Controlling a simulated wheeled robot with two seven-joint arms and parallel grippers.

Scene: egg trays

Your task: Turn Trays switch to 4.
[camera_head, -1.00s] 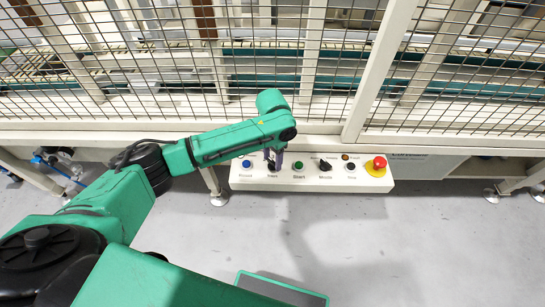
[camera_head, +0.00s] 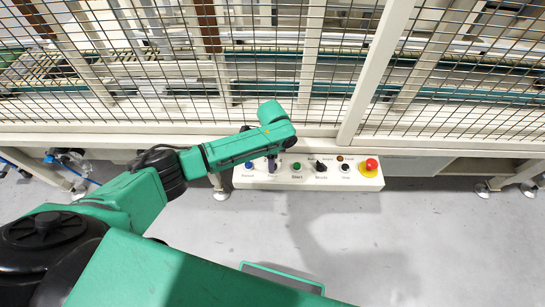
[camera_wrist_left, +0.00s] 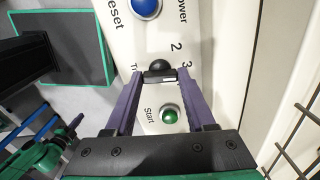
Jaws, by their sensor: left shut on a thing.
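The Trays switch is a black knob (camera_wrist_left: 159,69) on the white control panel (camera_wrist_left: 128,48), with the printed numbers 2 and 3 beside it in the left wrist view. My left gripper (camera_wrist_left: 160,77) has its two purple fingers on either side of the knob's handle and is shut on it. In the head view, my left gripper (camera_head: 272,162) reaches down to the panel between the blue Reset button and the green Start button, and it hides most of the switch. The number 4 cannot be made out. My right gripper is not in view.
On the panel are a blue button (camera_head: 248,165), a green Start button (camera_head: 296,166), a black Mode switch (camera_head: 320,166), a black button (camera_head: 345,167) and a red emergency stop (camera_head: 371,165). A wire-mesh fence stands above the panel.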

